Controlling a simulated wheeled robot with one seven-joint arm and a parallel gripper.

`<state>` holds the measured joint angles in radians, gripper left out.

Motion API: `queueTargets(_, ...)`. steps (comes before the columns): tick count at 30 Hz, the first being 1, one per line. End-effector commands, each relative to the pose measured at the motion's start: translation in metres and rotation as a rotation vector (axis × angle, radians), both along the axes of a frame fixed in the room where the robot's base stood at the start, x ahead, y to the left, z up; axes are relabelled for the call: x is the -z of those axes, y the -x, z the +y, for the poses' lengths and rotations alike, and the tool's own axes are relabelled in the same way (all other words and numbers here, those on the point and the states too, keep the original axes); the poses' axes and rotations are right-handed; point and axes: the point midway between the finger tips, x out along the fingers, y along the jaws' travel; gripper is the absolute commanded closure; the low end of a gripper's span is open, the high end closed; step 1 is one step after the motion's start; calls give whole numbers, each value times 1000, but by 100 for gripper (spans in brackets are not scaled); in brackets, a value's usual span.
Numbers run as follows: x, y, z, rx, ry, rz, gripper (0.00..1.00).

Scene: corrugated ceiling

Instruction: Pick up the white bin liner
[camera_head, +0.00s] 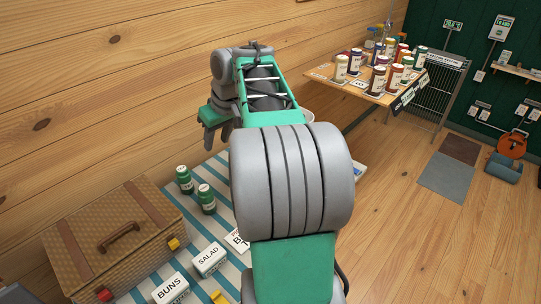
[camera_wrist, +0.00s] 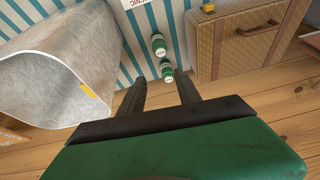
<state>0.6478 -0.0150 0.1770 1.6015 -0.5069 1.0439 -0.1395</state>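A white, slightly see-through bin liner (camera_wrist: 62,75) lies at the left of the wrist view, with its wide mouth facing left and a yellow-orange tag (camera_wrist: 88,88) on its side. My gripper (camera_wrist: 160,80) is in the middle of the wrist view, its two dark fingers apart with nothing between them. The liner is to the left of the fingers, apart from them in the picture.
A wicker basket (camera_head: 115,240), green cans (camera_head: 206,199), a SALAD box (camera_head: 209,260) and a BUNS box (camera_head: 170,289) are on a blue-striped cloth (camera_head: 228,275). A wooden table (camera_head: 325,74) with several jars stands behind. Open floor (camera_head: 420,230) lies at the right.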

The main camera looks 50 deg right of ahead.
Motion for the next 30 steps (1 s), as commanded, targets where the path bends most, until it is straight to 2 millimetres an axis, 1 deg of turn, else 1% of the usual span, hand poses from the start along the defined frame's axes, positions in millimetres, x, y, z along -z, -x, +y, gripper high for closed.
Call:
queueTargets(1, -14, -1, -46, 16, 6, -4, 60)
queueTargets(3, -21, 3, -92, 13, 20, -14, 60)
queueTargets(4, -23, 6, -108, 12, 26, -16, 60)
queueTargets(6, -25, 10, -131, 7, 37, -21, 60)
queueTargets(7, -24, 11, -136, 5, 39, -22, 60)
queueTargets(9, -16, 10, -141, 2, 41, -23, 60)
queueTargets(14, 4, 3, -141, 4, 42, -23, 60)
queueTargets(21, 41, -9, -141, 8, 43, -23, 60)
queueTargets(24, 48, -12, -141, 8, 45, -24, 60)
queueTargets(29, 48, -12, -141, 9, 46, -25, 60)
queueTargets(30, 48, -12, -141, 9, 46, -25, 62)
